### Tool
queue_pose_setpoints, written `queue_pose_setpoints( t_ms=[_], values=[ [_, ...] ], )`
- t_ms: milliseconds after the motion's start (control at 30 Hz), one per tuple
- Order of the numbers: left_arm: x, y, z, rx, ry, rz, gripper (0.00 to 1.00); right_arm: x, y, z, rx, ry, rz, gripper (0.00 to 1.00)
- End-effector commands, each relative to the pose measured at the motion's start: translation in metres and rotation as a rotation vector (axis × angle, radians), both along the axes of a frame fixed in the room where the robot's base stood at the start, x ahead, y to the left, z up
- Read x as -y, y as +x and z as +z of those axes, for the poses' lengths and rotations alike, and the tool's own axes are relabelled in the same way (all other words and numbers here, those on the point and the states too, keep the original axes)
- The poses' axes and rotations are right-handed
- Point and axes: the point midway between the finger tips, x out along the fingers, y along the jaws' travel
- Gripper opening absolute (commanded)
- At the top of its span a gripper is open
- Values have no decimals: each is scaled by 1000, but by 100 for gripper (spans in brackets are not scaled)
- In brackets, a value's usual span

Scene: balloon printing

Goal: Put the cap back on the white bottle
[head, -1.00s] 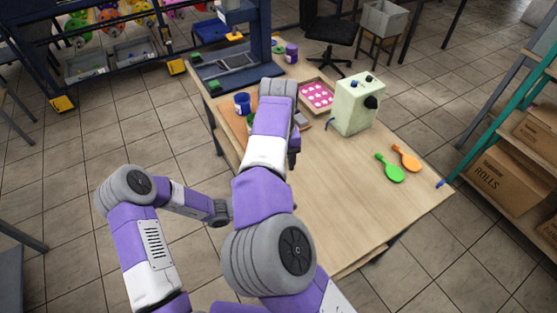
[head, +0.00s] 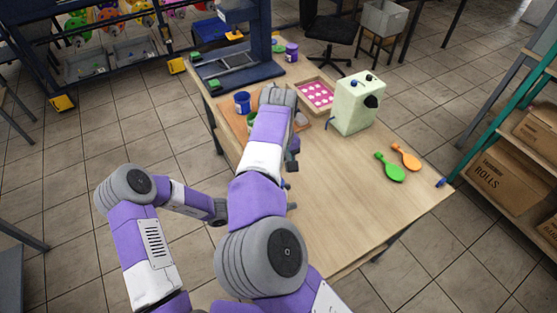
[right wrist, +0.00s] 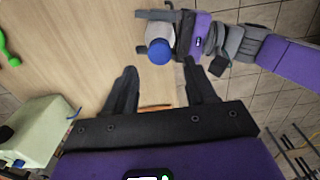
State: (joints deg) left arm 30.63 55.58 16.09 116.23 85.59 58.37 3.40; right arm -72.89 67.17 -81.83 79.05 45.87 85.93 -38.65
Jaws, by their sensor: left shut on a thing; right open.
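My left gripper (right wrist: 152,31) is shut on a white bottle (right wrist: 158,34), seen in the right wrist view. A round blue cap (right wrist: 159,52) shows at the bottle's near end; I cannot tell how firmly it sits there. My right gripper (right wrist: 160,66) is open, its two fingers apart and pointing toward the cap, with nothing between them that I can see gripped. In the head view my right arm hides most of the bottle. Only the tips of my left gripper (head: 290,198) show just right of that arm.
The wooden table (head: 340,205) has free room at its front and middle. A pale green machine (head: 355,105), a tray of pink pieces (head: 316,95), green (head: 388,168) and orange (head: 405,157) paddles and a blue cup (head: 242,102) stand farther back or right.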

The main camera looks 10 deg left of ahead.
Motion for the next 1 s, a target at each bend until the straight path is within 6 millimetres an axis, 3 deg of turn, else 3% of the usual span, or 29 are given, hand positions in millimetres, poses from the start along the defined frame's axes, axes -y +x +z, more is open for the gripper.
queue_pose_setpoints(
  t_ms=[300, 700, 767, 1000],
  values=[
    [0, 0, 0, 0, -1, 0, 0, 0, 0, -44, -2, -3, -2, 55],
    [0, 0, 0, 0, -1, 0, 0, 0, 0, -51, 1, 1, -1, 55],
    [0, 0, 0, 0, -1, 0, 0, 0, 0, -51, 1, 1, -1, 49],
    [0, 0, 0, 0, -1, 0, 0, 0, 0, -51, 1, 1, -1, 13]
  ],
)
